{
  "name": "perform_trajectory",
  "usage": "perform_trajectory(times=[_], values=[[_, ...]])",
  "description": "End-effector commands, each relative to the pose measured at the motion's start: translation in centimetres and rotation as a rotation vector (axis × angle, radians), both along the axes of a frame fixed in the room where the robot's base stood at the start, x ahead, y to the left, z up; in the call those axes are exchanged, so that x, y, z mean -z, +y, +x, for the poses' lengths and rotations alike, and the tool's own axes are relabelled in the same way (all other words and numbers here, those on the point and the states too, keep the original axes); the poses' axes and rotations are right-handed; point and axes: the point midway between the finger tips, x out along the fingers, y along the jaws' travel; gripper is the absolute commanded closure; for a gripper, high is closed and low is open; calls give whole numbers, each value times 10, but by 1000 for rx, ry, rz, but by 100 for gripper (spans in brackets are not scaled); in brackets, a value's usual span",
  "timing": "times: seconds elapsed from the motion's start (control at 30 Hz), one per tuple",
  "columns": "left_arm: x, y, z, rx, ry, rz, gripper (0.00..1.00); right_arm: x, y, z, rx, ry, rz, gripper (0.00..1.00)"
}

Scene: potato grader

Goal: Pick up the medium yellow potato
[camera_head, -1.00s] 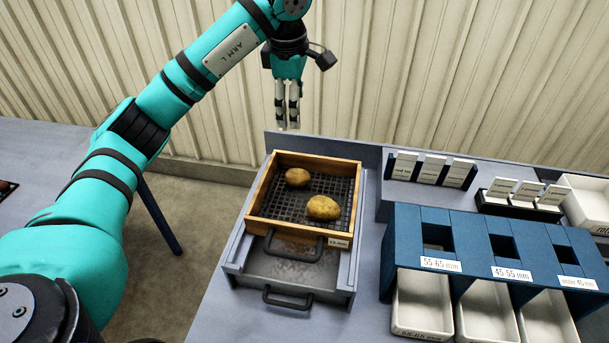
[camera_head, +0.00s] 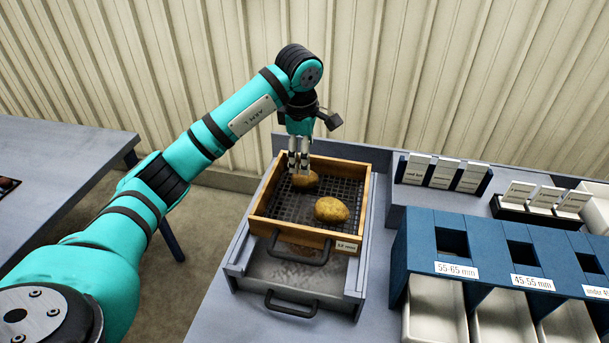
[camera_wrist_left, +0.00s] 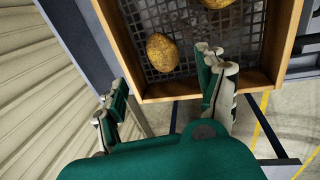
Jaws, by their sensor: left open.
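Two yellow-brown potatoes lie in a wooden-framed sieve tray (camera_head: 347,240) with a dark mesh floor. The smaller-looking potato (camera_head: 306,181) is near the back left, and the larger-looking potato (camera_head: 331,210) is nearer the front. My left gripper (camera_head: 299,172) is open, pointing down over the back potato and hiding part of it. In the left wrist view my open left gripper (camera_wrist_left: 166,72) has one potato (camera_wrist_left: 162,52) just ahead, between the finger lines. The other potato (camera_wrist_left: 217,3) is cut off at the top edge. Contact with the potato cannot be told. My right gripper is not in view.
The sieve sits in a grey stand with a handled drawer (camera_head: 291,304) below. To the right stand a blue sorting block (camera_head: 425,235) with size labels, white bins (camera_head: 434,308) and card holders (camera_head: 442,172). A ribbed wall (camera_head: 450,80) rises behind.

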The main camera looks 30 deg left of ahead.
Motion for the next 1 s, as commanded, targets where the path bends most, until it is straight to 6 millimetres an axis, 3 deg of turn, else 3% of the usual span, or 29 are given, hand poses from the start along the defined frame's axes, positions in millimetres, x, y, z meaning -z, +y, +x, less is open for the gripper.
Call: perform_trajectory(times=[0.13,0.4,0.57,0.7,1.0], values=[[24,0,4,0,4,-2,27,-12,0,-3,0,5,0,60],[44,3,7,0,2,-1,27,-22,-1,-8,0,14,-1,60],[66,6,5,0,6,-2,27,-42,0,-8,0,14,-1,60],[85,7,10,0,2,-1,27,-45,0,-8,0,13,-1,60],[91,7,11,1,-1,-1,28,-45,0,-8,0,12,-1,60]])
